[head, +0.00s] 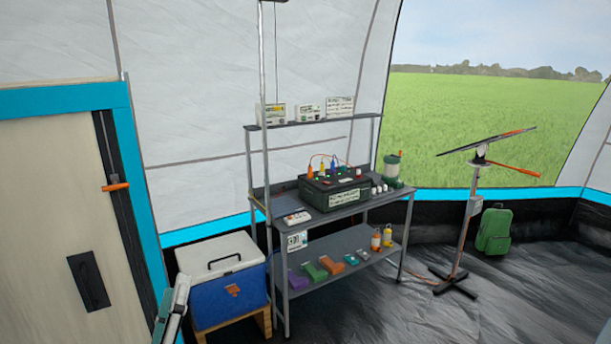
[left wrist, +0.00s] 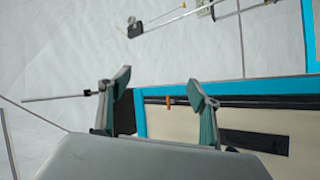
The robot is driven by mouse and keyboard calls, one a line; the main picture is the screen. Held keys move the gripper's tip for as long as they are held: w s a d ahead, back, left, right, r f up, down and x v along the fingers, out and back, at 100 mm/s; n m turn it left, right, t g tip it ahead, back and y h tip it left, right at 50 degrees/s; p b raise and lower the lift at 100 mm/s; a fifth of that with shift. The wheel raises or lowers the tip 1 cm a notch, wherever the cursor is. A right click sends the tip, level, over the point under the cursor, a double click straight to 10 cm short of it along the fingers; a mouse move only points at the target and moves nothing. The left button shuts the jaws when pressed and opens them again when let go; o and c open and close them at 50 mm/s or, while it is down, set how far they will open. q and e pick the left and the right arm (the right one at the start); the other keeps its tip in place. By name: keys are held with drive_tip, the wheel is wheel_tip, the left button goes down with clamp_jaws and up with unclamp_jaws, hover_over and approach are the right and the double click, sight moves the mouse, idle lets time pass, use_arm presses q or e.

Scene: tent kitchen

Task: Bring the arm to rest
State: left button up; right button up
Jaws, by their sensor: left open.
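My left gripper (left wrist: 160,92) is open in the left wrist view, its two grey-green fingers spread apart with nothing held between them. Behind the fingers show the pale tent wall and a blue-framed panel. In the head view, part of my left gripper (head: 172,312) shows at the bottom left edge, in front of the panel and beside the blue cooler. The rest of my left arm is cut off by the frame. My right gripper is not in either view.
A blue cooler (head: 229,300) with a white lid stands on a wooden stand. Right of it is a grey workbench (head: 345,209) with a dark box (head: 335,190) and small items. A panel on a stand (head: 464,238) and a green backpack (head: 494,230) stand farther right. Dark floor is open at lower right.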

use_arm(q)
drive_tip(key=s+d+f+m+g+h, duration=0.2)
drive_tip(key=d+f+m+g+h, duration=0.2)
drive_tip(key=f+m, duration=0.55)
drive_tip(key=s+f+m+g, duration=0.2)
drive_tip(key=s+f, duration=0.3)
drive_tip(key=f, duration=0.4)
drive_tip(key=s+f+m+g, duration=0.2)
drive_tip(key=s+f+g, duration=0.2)
drive_tip(key=f, duration=0.6)
drive_tip(key=s+f+m+g+y, duration=0.1)
drive_tip(key=s+f+m+g, duration=0.1)
drive_tip(key=s+f, duration=0.4)
wheel_tip(320, 180, down, 4)
drive_tip(key=shift+s+f+g, duration=0.15)
drive_tip(key=shift+f+g, duration=0.05)
drive_tip(key=shift+g, duration=0.4)
drive_tip(key=shift+d, duration=0.1)
